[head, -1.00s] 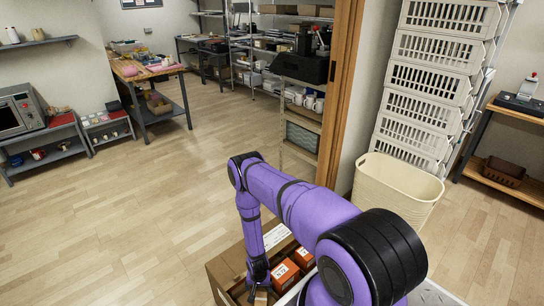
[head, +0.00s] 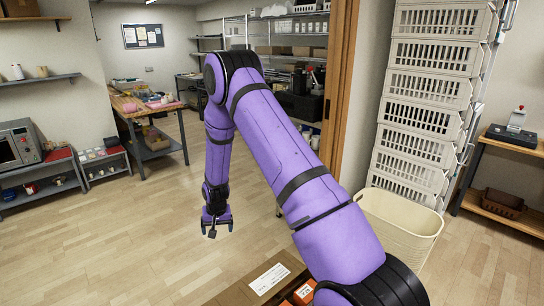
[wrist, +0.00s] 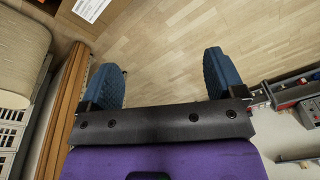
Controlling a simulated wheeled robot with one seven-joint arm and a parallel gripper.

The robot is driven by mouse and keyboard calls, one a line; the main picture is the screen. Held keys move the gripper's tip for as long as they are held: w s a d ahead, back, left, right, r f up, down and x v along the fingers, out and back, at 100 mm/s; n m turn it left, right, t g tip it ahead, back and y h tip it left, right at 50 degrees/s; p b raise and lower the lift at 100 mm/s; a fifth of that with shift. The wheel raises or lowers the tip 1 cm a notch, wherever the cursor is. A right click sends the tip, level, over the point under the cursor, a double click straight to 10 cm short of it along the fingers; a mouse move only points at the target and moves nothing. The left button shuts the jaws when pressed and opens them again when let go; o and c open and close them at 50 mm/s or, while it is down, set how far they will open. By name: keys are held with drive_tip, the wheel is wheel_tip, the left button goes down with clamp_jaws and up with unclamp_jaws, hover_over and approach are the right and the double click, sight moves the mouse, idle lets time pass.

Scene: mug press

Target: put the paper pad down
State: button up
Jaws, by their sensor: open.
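My gripper (head: 216,230) hangs fingers-down over the open floor, to the left of and above a cardboard box (head: 240,292). In the wrist view its two blue-padded fingers (wrist: 160,76) are wide apart with only floor between them. I cannot make out a paper pad in either view. The inside of the cardboard box is mostly cut off by the frame's lower edge and hidden by my arm.
A white label (head: 270,278) lies on the box, and an orange carton (head: 303,292) shows inside it. A cream bin (head: 400,225) stands right of my arm, before stacked crates (head: 425,105). A workbench (head: 145,112) stands at the back left. The left floor is clear.

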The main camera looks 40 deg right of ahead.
drive_tip(key=s+a+r+n+t, duration=0.15)
drive_tip(key=s+r, duration=0.25)
drive_tip(key=r, duration=0.7)
drive_tip(key=s+a+r, duration=0.2)
drive_tip(key=s+r, duration=0.2)
drive_tip(key=r, duration=0.8)
drive_tip(key=s+a+r+n, duration=0.15)
drive_tip(key=s+r, duration=0.25)
drive_tip(key=r, duration=0.7)
drive_tip(key=s+a+r+n, duration=0.1)
drive_tip(key=s+r, duration=0.2)
drive_tip(key=s, duration=0.6)
drive_tip(key=s+a+r+n+t, duration=0.1)
drive_tip(key=s+r, duration=0.3)
drive_tip(key=s, duration=0.5)
drive_tip(key=s+a+r+t, duration=0.1)
drive_tip(key=s+r, duration=0.3)
drive_tip(key=s, duration=0.5)
drive_tip(key=shift+a+r+n, duration=0.15)
drive_tip(key=shift+a+n, duration=0.15)
drive_tip(key=shift+n, duration=0.1)
